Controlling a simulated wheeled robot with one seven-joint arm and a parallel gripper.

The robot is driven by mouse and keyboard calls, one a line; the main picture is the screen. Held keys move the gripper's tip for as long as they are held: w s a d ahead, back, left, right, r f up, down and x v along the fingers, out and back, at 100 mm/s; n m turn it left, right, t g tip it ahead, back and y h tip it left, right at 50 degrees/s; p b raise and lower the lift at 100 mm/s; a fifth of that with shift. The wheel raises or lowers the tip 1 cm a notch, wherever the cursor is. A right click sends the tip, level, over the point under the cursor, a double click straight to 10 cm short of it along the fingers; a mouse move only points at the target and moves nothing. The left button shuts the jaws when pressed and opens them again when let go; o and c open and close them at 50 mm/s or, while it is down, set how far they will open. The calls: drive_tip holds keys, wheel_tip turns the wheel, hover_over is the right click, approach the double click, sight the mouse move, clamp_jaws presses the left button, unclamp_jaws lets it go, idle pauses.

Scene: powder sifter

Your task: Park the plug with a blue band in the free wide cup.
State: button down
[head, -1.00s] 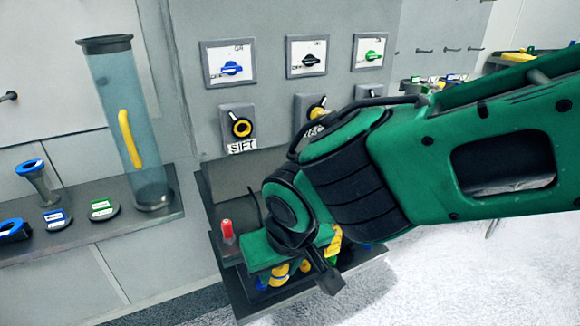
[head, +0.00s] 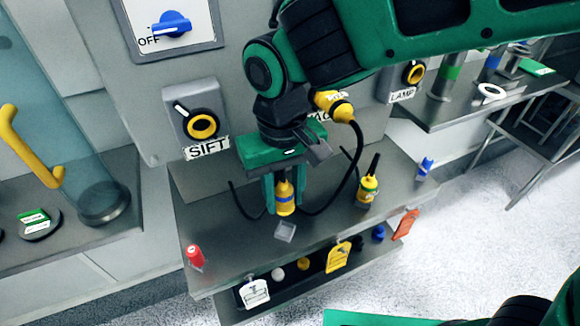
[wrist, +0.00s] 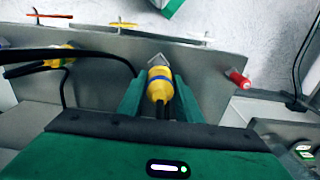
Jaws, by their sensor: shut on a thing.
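The yellow plug with a blue band (head: 285,199) is between the fingers of my gripper (head: 283,192), which is shut on it. It hangs roughly upright, nose down, above the shelf; the wrist view also shows this plug (wrist: 160,84) between the fingertips. A small grey square cup (head: 285,232) stands on the shelf just below and in front of the plug's nose, and looks empty. In the wrist view the cup (wrist: 158,61) shows just beyond the plug's nose, partly hidden by it. I cannot tell the exact gap between them.
A yellow plug with a green band (head: 368,189) stands on the shelf (head: 240,255) to the right. Another yellow plug (head: 334,106) sits at the panel. Black cables loop beside my gripper. A red item (head: 194,256) and a blue item (head: 425,168) stand near the shelf's ends.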

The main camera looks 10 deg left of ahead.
drive_tip(key=shift+w+f, duration=0.1)
drive_tip(key=shift+w, duration=0.15)
drive_tip(key=shift+f, duration=3.4)
drive_tip(key=shift+f, duration=0.75)
drive_tip(key=c, duration=1.2)
unclamp_jaws()
wheel_tip(320, 180, up, 11)
drive_tip(key=shift+f, duration=0.15)
